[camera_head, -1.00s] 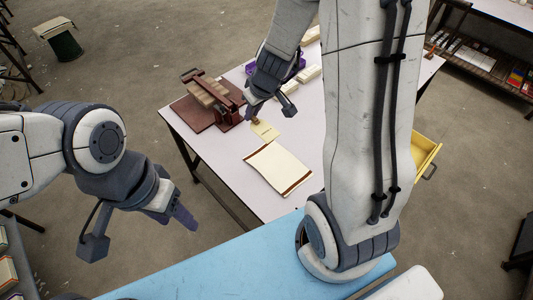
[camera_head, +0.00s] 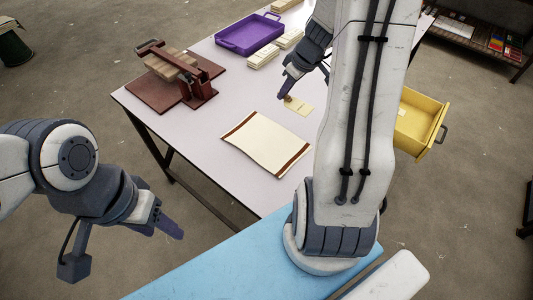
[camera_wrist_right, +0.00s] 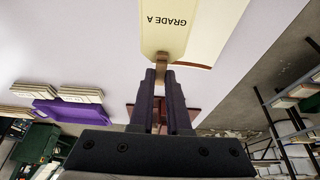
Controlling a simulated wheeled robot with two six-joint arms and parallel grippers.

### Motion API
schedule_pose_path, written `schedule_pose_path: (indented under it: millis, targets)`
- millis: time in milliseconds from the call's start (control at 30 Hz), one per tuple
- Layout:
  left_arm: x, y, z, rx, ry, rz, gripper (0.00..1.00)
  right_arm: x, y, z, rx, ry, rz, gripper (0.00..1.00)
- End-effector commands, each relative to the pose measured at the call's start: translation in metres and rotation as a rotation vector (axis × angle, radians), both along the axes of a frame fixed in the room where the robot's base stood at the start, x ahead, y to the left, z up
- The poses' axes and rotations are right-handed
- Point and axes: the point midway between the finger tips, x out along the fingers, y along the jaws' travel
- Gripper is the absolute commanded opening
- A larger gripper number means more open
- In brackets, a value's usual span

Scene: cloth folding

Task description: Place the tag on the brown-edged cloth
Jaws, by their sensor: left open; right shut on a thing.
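The cream cloth (camera_head: 265,145) with brown edges lies flat on the table. My right gripper (camera_head: 287,97) is shut on the cream tag (camera_head: 299,106) by its brown end, at the cloth's far right side in the head view. In the right wrist view the tag (camera_wrist_right: 164,32) reads "GRADE A" and extends from the shut fingertips (camera_wrist_right: 162,72), in front of part of the cloth (camera_wrist_right: 212,32). The tag's height above the table is hard to tell. My left gripper (camera_head: 165,222) is open and empty, off the table's left side.
A dark red press (camera_head: 180,80) stands at the table's far left. A purple tray (camera_head: 249,34) and several cream stacks (camera_head: 263,56) are at the back. An open yellow drawer (camera_head: 419,122) sticks out on the right. Bare tabletop (camera_head: 190,125) lies left of the cloth.

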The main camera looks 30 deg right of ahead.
Motion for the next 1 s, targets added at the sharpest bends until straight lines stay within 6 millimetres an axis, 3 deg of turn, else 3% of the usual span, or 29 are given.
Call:
schedule_pose_path:
  millis: [33,100,233,333,800,1000]
  targets:
    - [0.0,0.0,-0.022,0.0,0.0,0.0,0.55,-0.004,-0.011,-0.02,-0.001,-0.002,-0.005,0.0]
    - [0.0,0.0,-0.031,0.0,0.0,0.0,0.55,-0.008,-0.02,-0.028,-0.001,-0.004,-0.003,0.0]
    - [0.0,0.0,-0.039,-0.001,-0.001,0.0,0.55,-0.013,-0.03,-0.036,0.0,-0.006,0.001,0.0]
    - [0.0,0.0,-0.04,-0.001,-0.001,0.0,0.55,-0.012,-0.026,-0.04,0.001,-0.006,0.007,0.0]
    - [0.0,0.0,-0.047,-0.001,-0.001,0.0,0.55,0.018,0.064,-0.098,0.001,-0.004,0.007,0.0]
    - [0.0,0.0,-0.05,-0.001,-0.001,0.0,0.55,0.023,0.078,-0.108,0.0,-0.005,0.005,0.0]
